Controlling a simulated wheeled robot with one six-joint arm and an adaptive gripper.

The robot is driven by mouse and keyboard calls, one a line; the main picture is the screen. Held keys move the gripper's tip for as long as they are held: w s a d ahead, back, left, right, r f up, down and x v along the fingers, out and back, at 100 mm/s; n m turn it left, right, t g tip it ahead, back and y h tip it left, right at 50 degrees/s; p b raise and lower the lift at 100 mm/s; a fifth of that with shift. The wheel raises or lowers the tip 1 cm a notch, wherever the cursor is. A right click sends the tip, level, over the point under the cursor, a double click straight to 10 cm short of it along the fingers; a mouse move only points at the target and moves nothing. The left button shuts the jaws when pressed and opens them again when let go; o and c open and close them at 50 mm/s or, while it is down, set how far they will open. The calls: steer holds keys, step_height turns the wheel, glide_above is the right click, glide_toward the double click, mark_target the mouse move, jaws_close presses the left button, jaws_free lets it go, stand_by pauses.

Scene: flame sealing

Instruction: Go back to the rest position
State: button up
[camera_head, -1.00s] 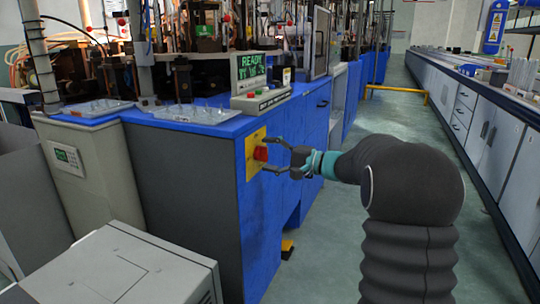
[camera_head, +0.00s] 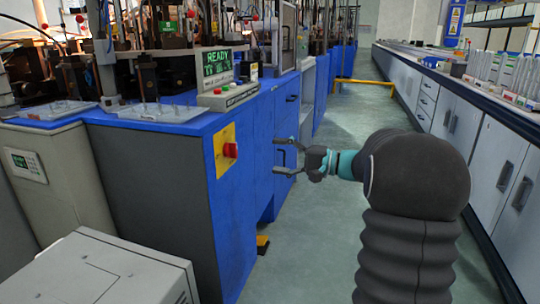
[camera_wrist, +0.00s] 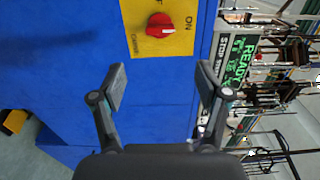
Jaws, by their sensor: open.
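My gripper (camera_head: 284,157) is open and empty in the head view, to the right of the red rotary switch (camera_head: 230,150) and clear of it. The switch sits on a yellow plate (camera_head: 219,138) on the blue machine cabinet (camera_head: 190,185). In the wrist view my gripper (camera_wrist: 160,78) has its two fingers spread, with bare blue panel between them. The red knob (camera_wrist: 159,25) lies beyond the fingertips, on the yellow plate with "ON" printed on it. A green display (camera_head: 217,62) on the cabinet reads "READY".
A grey box (camera_head: 100,275) stands at the front left. A long bench with drawers (camera_head: 465,125) runs along the right. A yellow rail (camera_head: 365,81) crosses the aisle further back.

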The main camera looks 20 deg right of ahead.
stand_by(0.5)
steer(key=s+a+f+m+g+h, duration=0.1)
steer(key=s+f+g+h, duration=0.25)
steer(key=f, duration=0.35)
steer(key=s+a+f+m+g+h, duration=0.1)
steer(key=s+f+g+h, duration=0.1)
steer(key=s+f, duration=0.35)
steer(key=s+a+n+g+h+p, duration=0.35)
steer(key=s+h, duration=0.25)
steer(key=s, duration=0.8)
steer(key=s+a+r+n+t+h+p, duration=0.1)
steer(key=s+a+r+n+t+p, duration=0.1)
steer(key=s+r, duration=0.3)
steer(key=s+a+r+n+t+h+p, duration=0.2)
steer(key=s+r+n+p, duration=0.2)
steer(key=s+r, duration=0.1)
steer(key=shift+s+a+r, duration=0.25)
steer(key=shift+s, duration=0.1)
